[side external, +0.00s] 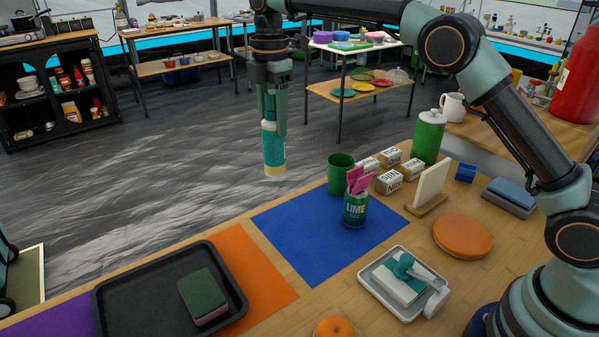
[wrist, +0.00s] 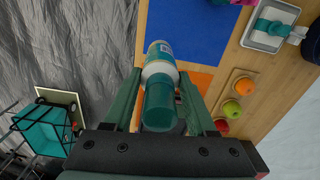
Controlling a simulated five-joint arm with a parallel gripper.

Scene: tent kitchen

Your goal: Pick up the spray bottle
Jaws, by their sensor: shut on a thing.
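The spray bottle (side external: 273,149) has a teal body with a pale yellow band near its lower end. My gripper (side external: 272,115) is shut on it and points down, holding it upright. The bottle's upper part is hidden by the gripper in the side view.
A black tray (side external: 120,297) with a green-topped sponge (side external: 203,294) lies at the front left. A butter dish (side external: 404,283) and an orange board (side external: 462,236) stand to the right.

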